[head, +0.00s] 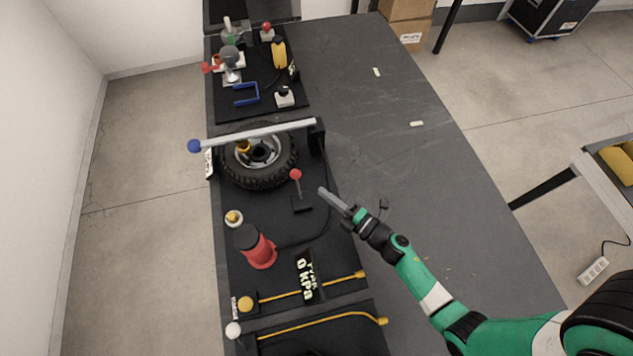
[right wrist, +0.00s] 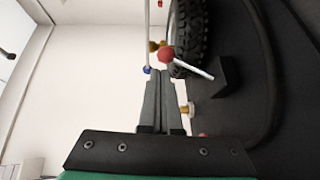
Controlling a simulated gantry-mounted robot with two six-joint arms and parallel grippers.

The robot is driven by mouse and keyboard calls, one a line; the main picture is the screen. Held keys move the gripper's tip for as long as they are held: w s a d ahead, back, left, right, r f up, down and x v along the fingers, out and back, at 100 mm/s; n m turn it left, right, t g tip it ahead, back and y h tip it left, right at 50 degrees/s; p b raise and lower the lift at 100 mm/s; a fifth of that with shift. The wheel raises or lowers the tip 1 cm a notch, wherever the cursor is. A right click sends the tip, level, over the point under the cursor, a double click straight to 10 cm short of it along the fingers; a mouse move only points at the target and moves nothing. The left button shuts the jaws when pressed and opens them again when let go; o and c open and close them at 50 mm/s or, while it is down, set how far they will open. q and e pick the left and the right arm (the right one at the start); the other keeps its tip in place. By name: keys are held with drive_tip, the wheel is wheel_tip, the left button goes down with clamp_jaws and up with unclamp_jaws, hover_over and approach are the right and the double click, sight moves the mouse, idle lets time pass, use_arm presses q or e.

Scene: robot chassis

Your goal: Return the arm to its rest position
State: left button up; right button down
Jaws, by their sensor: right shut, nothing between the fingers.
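My right arm is green and black and comes in from the lower right in the head view. Its gripper (head: 323,192) is shut and empty, just right of the red-knobbed lever (head: 296,175). In the right wrist view the two fingers (right wrist: 159,80) lie together, with the red knob (right wrist: 166,55) beyond the tips. I cannot tell from the views whether the fingers touch the lever; they look apart from it in the head view. My left gripper is not in view.
A tyre (head: 260,178) lies under a grey bar with a blue ball (head: 194,146). A red cylinder (head: 259,249), a 0 kPa display (head: 307,277) and yellow hoses (head: 318,328) stand nearer. The grey table (head: 440,190) is mostly clear to the right.

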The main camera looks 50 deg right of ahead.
drive_tip(key=s+r+p, duration=0.1)
drive_tip(key=s, duration=0.5)
drive_tip(key=shift+s+a+r, duration=0.15)
drive_tip(key=shift+s+r, duration=0.1)
drive_tip(key=shift+r, duration=0.05)
